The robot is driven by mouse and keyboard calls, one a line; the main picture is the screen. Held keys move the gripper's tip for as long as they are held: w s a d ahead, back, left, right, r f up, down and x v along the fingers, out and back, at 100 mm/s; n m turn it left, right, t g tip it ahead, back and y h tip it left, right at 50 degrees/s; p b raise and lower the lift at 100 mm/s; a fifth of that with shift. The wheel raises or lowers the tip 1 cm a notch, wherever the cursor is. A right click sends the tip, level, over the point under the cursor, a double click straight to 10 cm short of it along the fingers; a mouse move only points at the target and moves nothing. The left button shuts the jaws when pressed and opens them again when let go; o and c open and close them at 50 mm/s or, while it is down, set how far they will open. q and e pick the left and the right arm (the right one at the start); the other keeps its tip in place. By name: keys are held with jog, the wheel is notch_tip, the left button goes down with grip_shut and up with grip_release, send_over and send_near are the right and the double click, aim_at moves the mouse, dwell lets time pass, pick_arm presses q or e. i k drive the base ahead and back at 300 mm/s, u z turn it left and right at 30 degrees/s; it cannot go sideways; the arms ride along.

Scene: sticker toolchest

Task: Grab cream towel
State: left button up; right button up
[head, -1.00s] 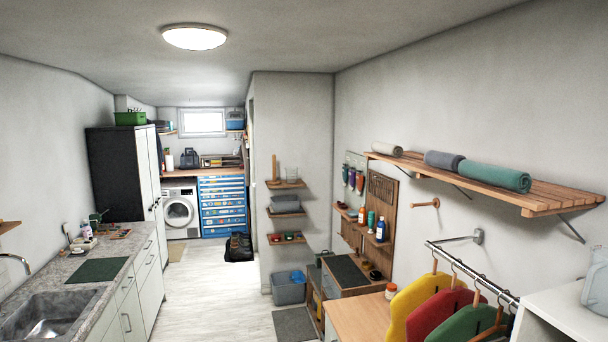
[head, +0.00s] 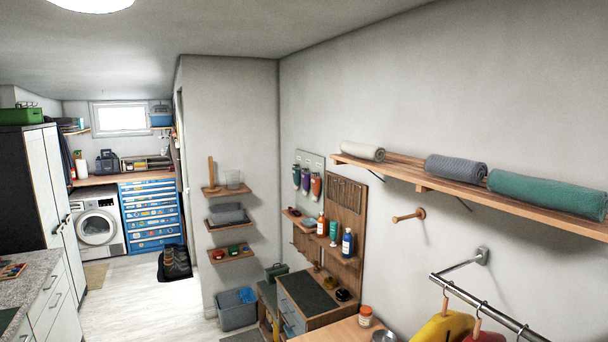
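The cream towel (head: 362,151) is rolled up and lies at the far left end of the wooden wall shelf (head: 405,172) on the right wall. A grey rolled towel (head: 455,168) lies to its right on the same shelf, and a larger green rolled towel (head: 548,193) lies further right. The three towels are apart from each other. Neither of my grippers is in the head view.
A wooden-topped cabinet (head: 350,330) stands below. Open floor (head: 140,300) lies to the left.

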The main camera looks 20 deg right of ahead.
aim_at(364, 151)
jog(key=i, duration=3.2)
jog(key=z, duration=1.75)
